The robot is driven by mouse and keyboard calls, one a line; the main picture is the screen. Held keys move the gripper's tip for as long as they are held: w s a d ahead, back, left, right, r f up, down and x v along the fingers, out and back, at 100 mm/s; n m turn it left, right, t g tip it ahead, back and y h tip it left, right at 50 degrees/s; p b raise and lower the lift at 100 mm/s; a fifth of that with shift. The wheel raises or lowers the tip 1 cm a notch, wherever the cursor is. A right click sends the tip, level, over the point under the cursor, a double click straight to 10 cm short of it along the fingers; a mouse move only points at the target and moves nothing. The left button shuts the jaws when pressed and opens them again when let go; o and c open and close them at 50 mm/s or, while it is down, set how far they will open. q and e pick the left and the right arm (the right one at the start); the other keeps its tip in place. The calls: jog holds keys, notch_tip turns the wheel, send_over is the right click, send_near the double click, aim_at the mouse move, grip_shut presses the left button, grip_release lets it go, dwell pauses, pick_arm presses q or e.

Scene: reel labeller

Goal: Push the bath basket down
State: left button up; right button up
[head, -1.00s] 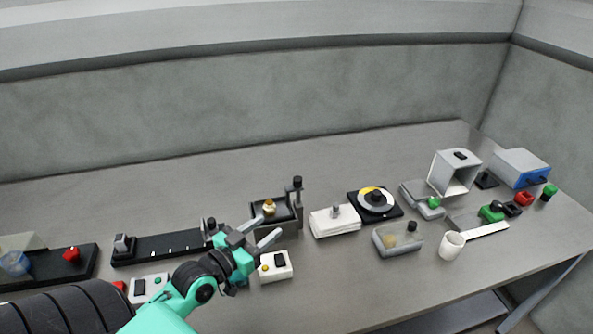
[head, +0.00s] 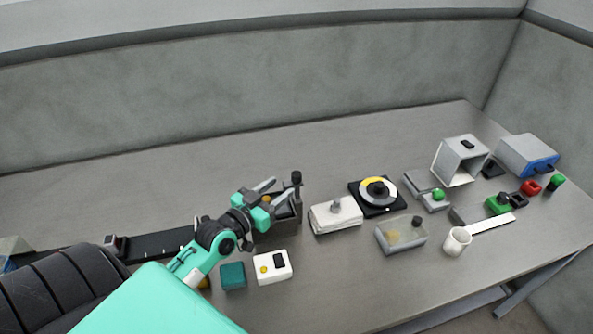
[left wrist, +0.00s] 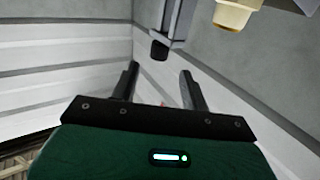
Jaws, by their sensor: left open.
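The bath (head: 279,227) is a dark grey box left of the middle of the table in the head view. A post with a black knob (head: 297,177) stands at its back right corner. My left gripper (head: 283,186) is open, its fingers over the bath and close to the post, and it hides most of the basket. In the left wrist view a grey post with a dark end (left wrist: 160,49) lies just beyond the two spread fingertips (left wrist: 159,70). A cream cup-like part (left wrist: 235,13) shows at the top edge. I cannot tell whether anything touches. My right gripper is out of view.
A white box with buttons (head: 272,267) and a teal block (head: 232,275) lie in front of the bath. A white block (head: 335,216) and a dial (head: 377,192) stand to its right. A black rail (head: 160,245) lies left. The table behind is clear.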

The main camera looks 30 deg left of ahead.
aim_at(293, 177)
pick_arm(q)
jog(key=w, duration=0.2)
jog(key=w+p, duration=0.1)
jog(key=w, duration=0.1)
jog(key=w+p, duration=0.1)
jog(key=w, duration=0.2)
jog(key=shift+d+r, duration=0.1)
jog(key=shift+d, duration=0.3)
jog(key=shift+w, duration=0.2)
jog(key=shift+w+d, duration=0.1)
jog(key=shift+w, duration=0.1)
grip_shut()
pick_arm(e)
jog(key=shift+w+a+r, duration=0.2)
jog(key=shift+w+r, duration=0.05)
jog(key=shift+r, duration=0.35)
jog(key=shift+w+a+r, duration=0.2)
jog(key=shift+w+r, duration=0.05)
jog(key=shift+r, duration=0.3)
